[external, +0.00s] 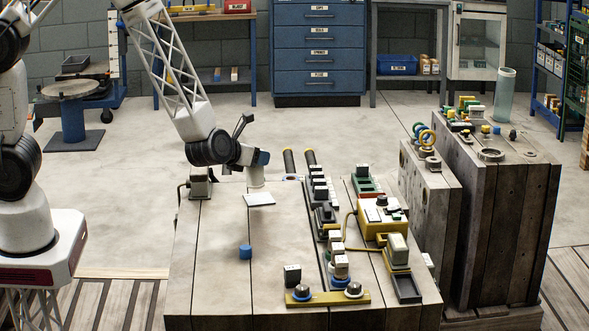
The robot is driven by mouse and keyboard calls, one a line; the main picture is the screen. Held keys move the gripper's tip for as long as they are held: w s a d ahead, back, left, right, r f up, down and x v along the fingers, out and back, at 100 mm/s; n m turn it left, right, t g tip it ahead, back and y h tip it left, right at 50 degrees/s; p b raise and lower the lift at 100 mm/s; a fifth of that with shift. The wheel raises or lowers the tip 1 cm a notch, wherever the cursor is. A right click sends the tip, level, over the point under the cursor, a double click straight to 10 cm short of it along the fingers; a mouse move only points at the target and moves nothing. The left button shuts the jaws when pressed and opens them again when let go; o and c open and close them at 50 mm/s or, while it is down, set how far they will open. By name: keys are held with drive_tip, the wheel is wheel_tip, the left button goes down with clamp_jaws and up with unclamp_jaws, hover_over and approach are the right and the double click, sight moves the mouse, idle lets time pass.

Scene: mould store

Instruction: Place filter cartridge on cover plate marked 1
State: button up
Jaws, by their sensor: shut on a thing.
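My gripper (257,184) points down over the left half of the large block-like table. It is shut on a thin, flat white piece (260,200), which shows just under the fingertips; this may be the filter cartridge, but its markings are too small to read. I cannot tell whether it touches the tabletop. A small blue cylinder (245,251) stands on the table, nearer the camera and apart from my gripper. I cannot make out which thing is the cover plate marked 1.
A yellow bar with knobs (327,298) lies at the front. Several dark and white blocks (322,195), a yellow box (382,221) and a green tray (364,184) crowd the right. Taller wooden blocks (499,190) stand beyond.

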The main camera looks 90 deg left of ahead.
sight(258, 167)
drive_tip(key=shift+w+a, duration=0.1)
drive_tip(key=shift+w, duration=0.4)
drive_tip(key=shift+f, duration=1.8)
drive_tip(key=shift+f, duration=0.1)
drive_tip(key=o, duration=1)
drive_tip(key=shift+c, duration=0.2)
drive_tip(key=v, duration=1.2)
